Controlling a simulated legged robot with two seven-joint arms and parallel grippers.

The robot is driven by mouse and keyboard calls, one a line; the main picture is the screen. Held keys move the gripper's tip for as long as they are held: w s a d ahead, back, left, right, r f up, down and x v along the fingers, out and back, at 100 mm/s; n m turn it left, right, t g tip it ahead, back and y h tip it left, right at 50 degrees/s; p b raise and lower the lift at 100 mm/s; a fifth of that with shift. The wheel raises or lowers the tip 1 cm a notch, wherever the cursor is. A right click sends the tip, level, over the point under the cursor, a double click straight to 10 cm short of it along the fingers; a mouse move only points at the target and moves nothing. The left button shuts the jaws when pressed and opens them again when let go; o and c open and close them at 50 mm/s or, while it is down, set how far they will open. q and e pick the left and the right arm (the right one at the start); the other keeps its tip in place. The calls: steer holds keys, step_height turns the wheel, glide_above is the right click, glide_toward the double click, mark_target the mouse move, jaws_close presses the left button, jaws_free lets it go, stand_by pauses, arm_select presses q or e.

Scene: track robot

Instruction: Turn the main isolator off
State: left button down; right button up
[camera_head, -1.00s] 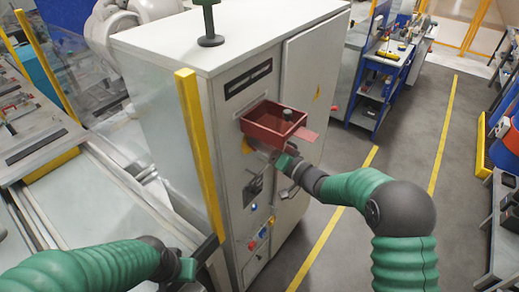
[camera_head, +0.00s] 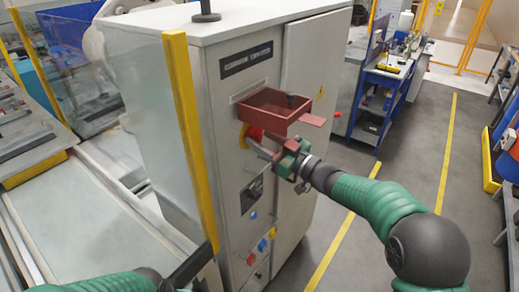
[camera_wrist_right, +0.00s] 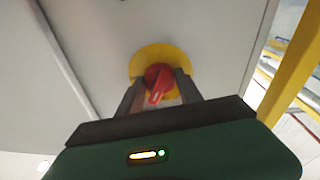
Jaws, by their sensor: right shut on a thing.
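The main isolator is a red rotary knob (camera_wrist_right: 158,80) on a yellow round plate (camera_wrist_right: 150,58) on the cabinet front. In the head view the knob (camera_head: 255,133) shows partly, below the red open box. My right gripper (camera_head: 262,148) reaches it from the front right. In the wrist view its two fingers (camera_wrist_right: 158,92) stand on either side of the knob, shut on it. The knob's handle points down and slightly left in that view.
A red open box (camera_head: 275,112) sticks out from the cabinet just above my right gripper. The grey cabinet (camera_head: 310,100) carries blue, red and yellow controls (camera_head: 262,245) lower down. A yellow post (camera_head: 190,130) stands at its left.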

steer(key=n+b, duration=0.1)
steer(key=n, duration=0.1)
steer(key=n+b, duration=0.1)
steer(key=b, duration=0.1)
steer(key=shift+w+d+r+n+y, duration=0.1)
steer(key=shift+d+r+n+y, duration=0.05)
steer(key=shift+n+y, duration=0.2)
steer(key=shift+r+n+g+b, duration=0.15)
steer(key=shift+n+g+b, duration=0.25)
steer(key=shift+n+b, duration=0.45)
steer(key=shift+n, duration=0.3)
steer(key=o, duration=1)
steer(key=shift+c, duration=0.2)
steer(key=o, duration=0.4)
steer(key=shift+s, duration=0.2)
steer(key=shift+w+f, duration=0.1)
steer(key=shift+f, duration=0.1)
